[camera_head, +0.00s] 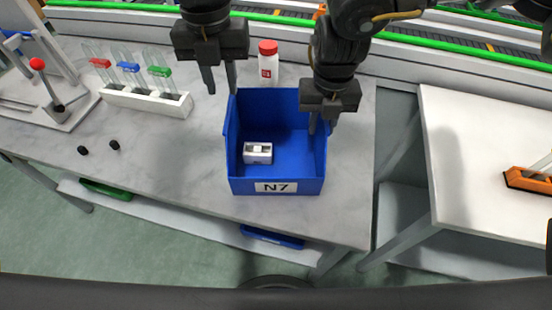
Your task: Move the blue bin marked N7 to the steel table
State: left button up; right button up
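The blue bin marked N7 (276,187) stands upright on the marble-topped table (170,180), its label facing the front. A small white object (258,153) lies inside it. My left gripper (220,83) is above the bin's back left corner, its two fingers apart with nothing seen between them. My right gripper (321,122) is at the bin's right wall. One of its fingers shows against the inside of the wall; whether it grips the wall is unclear. A separate pale-topped table (475,130) on grey legs stands at the right; its top material is unclear.
A white-and-red bottle (268,62) stands behind the bin. A rack (146,100) of capped tubes and a lever device (50,95) are at left, with two small black pieces near the front. An orange holder (528,180) sits at the right table's right side. A gap separates the tables.

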notch_tip(320, 180, up, 12)
dwell(0.6)
dwell(0.5)
